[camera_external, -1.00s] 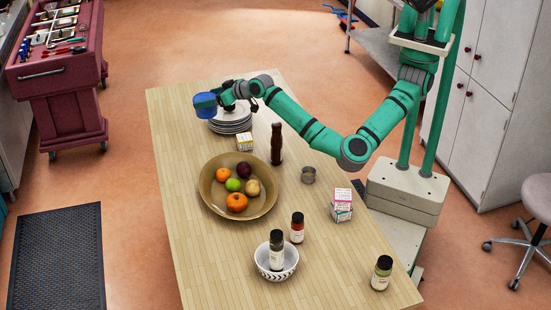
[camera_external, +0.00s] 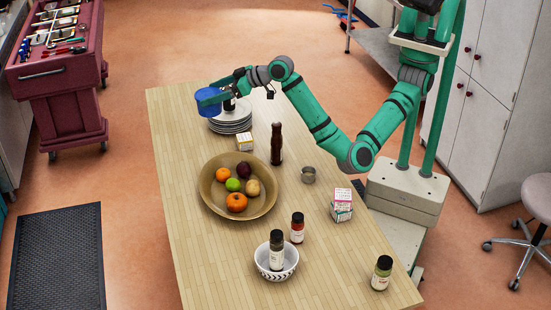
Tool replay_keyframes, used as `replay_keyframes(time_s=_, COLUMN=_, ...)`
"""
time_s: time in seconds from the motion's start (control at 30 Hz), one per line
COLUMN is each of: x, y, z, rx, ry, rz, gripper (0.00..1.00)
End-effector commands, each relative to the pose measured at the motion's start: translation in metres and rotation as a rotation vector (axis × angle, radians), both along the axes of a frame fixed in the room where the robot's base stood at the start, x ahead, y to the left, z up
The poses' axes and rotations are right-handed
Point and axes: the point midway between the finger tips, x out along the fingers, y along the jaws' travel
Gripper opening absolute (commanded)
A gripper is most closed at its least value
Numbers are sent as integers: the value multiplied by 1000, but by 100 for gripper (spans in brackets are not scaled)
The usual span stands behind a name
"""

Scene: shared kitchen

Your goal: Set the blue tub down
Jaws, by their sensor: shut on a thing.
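The blue tub (camera_external: 209,101) is at the far left part of the wooden table, by the stack of plates. My gripper (camera_external: 222,97) is shut on the tub from its right side. The tub looks upright and overlaps the left part of the plate stack (camera_external: 231,124) in this view. I cannot tell whether its underside touches anything. A dark item stands or shows just behind the fingers, partly hidden by my gripper.
The table's left strip (camera_external: 173,155) is clear.

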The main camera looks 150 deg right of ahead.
Motion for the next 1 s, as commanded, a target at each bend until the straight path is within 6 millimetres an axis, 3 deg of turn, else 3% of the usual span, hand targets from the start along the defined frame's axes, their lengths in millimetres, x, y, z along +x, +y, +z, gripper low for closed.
replay_keyframes(time_s=0.2, x=60, y=81, z=19, rx=-4, ry=0, rz=215, gripper=30)
replay_keyframes(time_s=0.5, x=123, y=207, z=24, rx=-3, ry=2, rz=521, gripper=30)
replay_keyframes(time_s=0.73, x=151, y=309, z=12, rx=-2, ry=2, rz=755, gripper=30)
replay_keyframes(time_s=1.0, x=161, y=430, z=-13, rx=-1, ry=2, rz=1023, gripper=30)
